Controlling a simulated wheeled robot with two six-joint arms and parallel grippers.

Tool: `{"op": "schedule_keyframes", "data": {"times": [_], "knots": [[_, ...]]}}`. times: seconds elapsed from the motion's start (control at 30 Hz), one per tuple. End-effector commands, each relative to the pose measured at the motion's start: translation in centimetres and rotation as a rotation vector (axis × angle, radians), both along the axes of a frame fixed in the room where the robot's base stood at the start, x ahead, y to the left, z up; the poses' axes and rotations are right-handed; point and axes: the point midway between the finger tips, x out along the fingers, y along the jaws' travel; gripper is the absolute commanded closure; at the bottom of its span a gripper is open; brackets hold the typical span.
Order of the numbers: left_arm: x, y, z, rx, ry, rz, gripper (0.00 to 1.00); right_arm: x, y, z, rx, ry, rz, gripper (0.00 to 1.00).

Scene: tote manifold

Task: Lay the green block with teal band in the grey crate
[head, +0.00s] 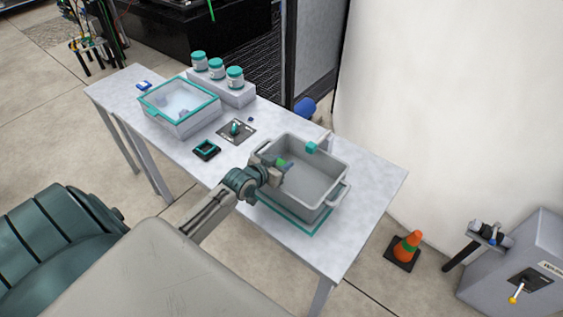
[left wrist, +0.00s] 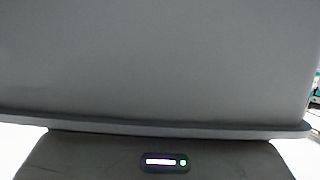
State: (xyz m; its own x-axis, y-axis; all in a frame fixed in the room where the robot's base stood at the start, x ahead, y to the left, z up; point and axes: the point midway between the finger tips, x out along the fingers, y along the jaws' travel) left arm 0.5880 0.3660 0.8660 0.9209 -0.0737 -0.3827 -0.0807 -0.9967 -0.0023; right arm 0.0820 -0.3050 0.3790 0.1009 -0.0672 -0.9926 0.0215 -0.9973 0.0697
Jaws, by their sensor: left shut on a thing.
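The grey crate (head: 325,207) stands on the table toward its right end, open at the top. My left gripper (head: 283,169) reaches over the crate's left side and is shut on the green block (head: 282,162). Only a small green part of the block shows, above the crate's opening; its teal band cannot be made out. Whether the block touches the crate cannot be told. In the left wrist view, a plain grey surface with a rim (left wrist: 160,70), apparently the crate, fills most of the picture; the block does not show. My right gripper is not in view.
A small teal cube (head: 312,147) shows at the crate's far wall. A teal-rimmed clear bin (head: 180,118), several jars on a grey riser (head: 232,92), a black-and-teal square frame (head: 206,150) and a dark plate (head: 237,131) lie left of the crate. The table's right end is clear.

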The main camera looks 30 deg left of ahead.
Motion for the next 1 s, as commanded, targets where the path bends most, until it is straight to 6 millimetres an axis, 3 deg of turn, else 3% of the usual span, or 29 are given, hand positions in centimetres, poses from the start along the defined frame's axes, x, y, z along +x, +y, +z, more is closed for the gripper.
{"op": "schedule_keyframes", "data": {"times": [0.33,0.37,0.47,0.77,0.93,1.0], "knots": [[-0.1,0.0,-1.1,0.000,0.005,0.000,0.90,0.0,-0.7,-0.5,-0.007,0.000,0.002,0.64],[-0.1,0.0,-1.1,0.001,0.006,0.001,0.66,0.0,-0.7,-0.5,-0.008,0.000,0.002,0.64],[-0.2,0.0,-1.2,0.001,0.008,0.001,0.46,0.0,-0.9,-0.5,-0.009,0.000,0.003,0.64],[-0.3,0.0,-1.4,0.003,0.014,0.001,0.46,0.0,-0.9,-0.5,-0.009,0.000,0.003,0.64],[-0.3,0.1,0.3,0.003,0.013,0.001,0.46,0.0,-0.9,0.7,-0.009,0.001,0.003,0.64],[-1.6,0.3,0.3,0.006,0.013,0.000,0.46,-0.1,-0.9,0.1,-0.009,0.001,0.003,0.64]]}}
